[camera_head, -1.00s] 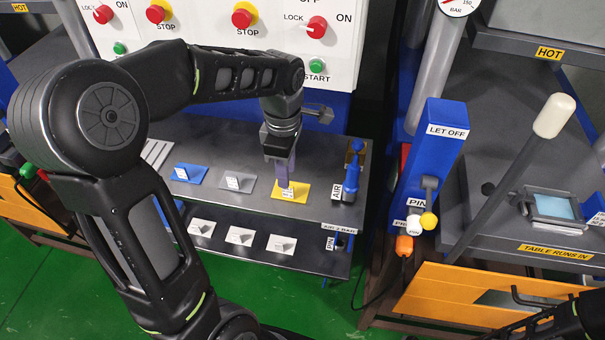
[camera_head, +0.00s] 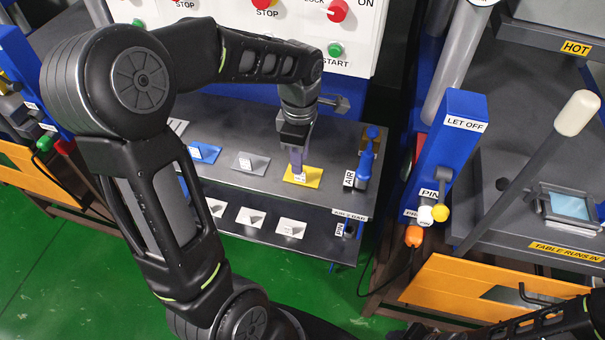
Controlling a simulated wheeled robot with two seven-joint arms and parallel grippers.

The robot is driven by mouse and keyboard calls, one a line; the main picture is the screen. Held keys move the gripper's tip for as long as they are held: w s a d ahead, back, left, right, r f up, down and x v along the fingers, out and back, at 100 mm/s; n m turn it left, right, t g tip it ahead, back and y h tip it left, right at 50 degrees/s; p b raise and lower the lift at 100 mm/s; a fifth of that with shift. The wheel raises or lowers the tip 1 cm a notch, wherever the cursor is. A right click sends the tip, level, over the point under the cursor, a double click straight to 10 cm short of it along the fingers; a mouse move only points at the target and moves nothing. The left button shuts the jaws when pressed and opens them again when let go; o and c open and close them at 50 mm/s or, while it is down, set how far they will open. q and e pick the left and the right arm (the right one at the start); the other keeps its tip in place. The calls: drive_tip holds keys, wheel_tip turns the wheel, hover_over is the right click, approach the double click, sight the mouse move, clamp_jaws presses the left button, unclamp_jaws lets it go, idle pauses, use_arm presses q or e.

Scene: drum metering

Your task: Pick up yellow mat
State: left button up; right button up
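The yellow mat (camera_head: 312,177) lies on the dark grey upper shelf, near its right end. A small white label or block shows on it, partly hidden by the fingers. My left gripper (camera_head: 297,170) points down over the mat, with its purplish fingertips at or just above it. The fingers overlap in this view, so I cannot tell whether they are open or shut, or whether they touch the mat. My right arm (camera_head: 545,322) shows at the lower right corner; its gripper is not clearly visible.
A blue mat (camera_head: 205,153) and a grey mat (camera_head: 247,163) lie left of the yellow one. A blue air valve (camera_head: 364,162) stands close on its right. White mats (camera_head: 291,228) lie on the lower shelf. The control panel (camera_head: 300,40) rises behind.

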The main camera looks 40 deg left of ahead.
sight(311, 176)
use_arm(q)
drive_tip(key=shift+w+f+p, duration=0.1)
drive_tip(key=shift+f+p, duration=0.5)
drive_tip(key=shift+f, duration=2.05)
clamp_jaws()
